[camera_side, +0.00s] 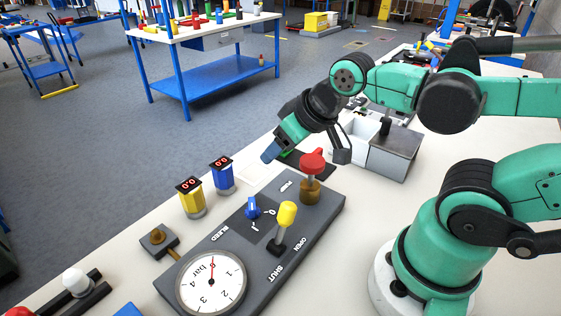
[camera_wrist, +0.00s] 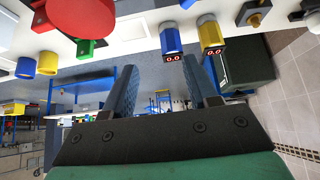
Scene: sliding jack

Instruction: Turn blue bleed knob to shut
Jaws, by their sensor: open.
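The blue bleed knob (camera_side: 253,208) sits on the dark grey panel (camera_side: 323,212), beside the BLEED label and small position marks. Its exact pointer setting is too small to tell. My gripper (camera_side: 269,153) is above and beyond the panel's far end, tilted downward and apart from the knob. In the wrist view my gripper (camera_wrist: 171,66) has its two blue fingers spread with nothing between them. I cannot identify the bleed knob in the wrist view.
A yellow-tipped lever (camera_side: 287,214) and a red-topped valve (camera_side: 313,163) stand close to the knob. A round gauge (camera_side: 211,283) fills the panel's near end. Blue (camera_side: 222,177) and yellow (camera_side: 190,198) display cylinders stand beside the panel. A grey box (camera_side: 394,153) is behind.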

